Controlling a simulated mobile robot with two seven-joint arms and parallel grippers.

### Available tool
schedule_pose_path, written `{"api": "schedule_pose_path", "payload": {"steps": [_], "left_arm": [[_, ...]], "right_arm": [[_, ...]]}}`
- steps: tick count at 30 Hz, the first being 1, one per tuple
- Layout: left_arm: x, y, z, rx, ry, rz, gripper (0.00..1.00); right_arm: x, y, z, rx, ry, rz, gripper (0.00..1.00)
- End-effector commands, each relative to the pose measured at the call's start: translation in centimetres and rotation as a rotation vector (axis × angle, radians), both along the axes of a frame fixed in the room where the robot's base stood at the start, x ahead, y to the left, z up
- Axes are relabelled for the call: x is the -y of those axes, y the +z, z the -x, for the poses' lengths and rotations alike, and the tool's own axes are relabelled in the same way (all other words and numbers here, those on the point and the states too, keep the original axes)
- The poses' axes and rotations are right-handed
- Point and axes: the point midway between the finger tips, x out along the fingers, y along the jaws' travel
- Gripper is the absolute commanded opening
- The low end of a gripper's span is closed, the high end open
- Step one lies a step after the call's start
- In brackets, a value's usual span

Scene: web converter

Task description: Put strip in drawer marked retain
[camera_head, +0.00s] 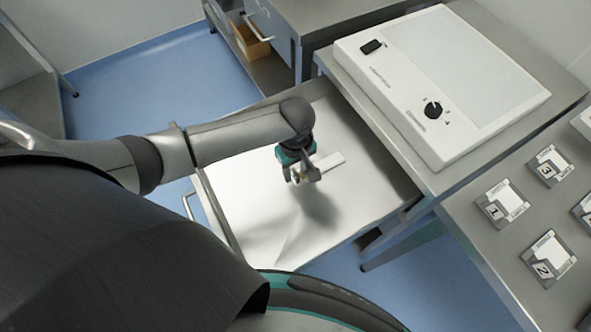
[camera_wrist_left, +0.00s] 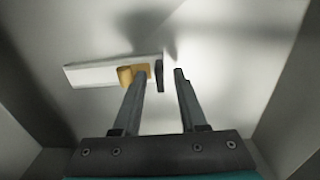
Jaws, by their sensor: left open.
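An open metal drawer (camera_head: 265,225) is pulled out below the counter, its pale floor bare around the strip; I read no marking on it. A whitish strip (camera_head: 332,160) is inside the drawer, partly hidden by my left gripper (camera_head: 304,177). In the left wrist view the strip (camera_wrist_left: 92,74) has a tan piece and a dark end near the fingers. My left gripper (camera_wrist_left: 158,75) is open, its fingers apart just beside the strip's end. I cannot tell whether the strip rests fully on the drawer floor. My right gripper is not in view.
A white box with a black knob (camera_head: 433,110) stands on the counter above the drawer. Numbered small holders (camera_head: 503,203) stand on the steel table at the right. Another cabinet with an open lower shelf (camera_head: 250,40) is at the back. Blue floor lies at the left.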

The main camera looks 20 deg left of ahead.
Motion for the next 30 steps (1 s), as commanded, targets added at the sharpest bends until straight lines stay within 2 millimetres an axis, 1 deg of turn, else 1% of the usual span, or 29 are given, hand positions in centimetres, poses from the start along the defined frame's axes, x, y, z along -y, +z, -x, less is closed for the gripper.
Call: {"api": "schedule_pose_path", "payload": {"steps": [1, 9, 12, 15, 18, 21, 30], "left_arm": [[0.0, 1.2, -0.1, 0.002, 0.000, 0.002, 0.42], [0.1, 7.2, -0.1, 0.003, 0.001, 0.003, 0.42], [0.0, 9.0, 0.0, 0.002, 0.000, 0.002, 0.42], [0.0, 10.3, 0.0, 0.002, 0.001, 0.001, 0.42], [0.0, 11.0, 0.0, 0.001, 0.002, 0.001, 0.42], [0.0, 11.3, 0.0, 0.001, 0.002, 0.001, 0.42], [0.0, 11.3, 0.0, 0.001, 0.002, 0.001, 0.42]], "right_arm": [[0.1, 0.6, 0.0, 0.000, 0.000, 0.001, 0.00], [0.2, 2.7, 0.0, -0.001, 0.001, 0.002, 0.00], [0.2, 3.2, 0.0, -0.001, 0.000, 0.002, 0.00], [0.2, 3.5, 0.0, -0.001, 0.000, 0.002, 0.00], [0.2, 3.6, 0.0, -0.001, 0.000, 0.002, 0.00], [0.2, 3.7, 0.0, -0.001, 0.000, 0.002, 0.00], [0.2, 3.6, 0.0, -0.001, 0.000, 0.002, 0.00]]}}
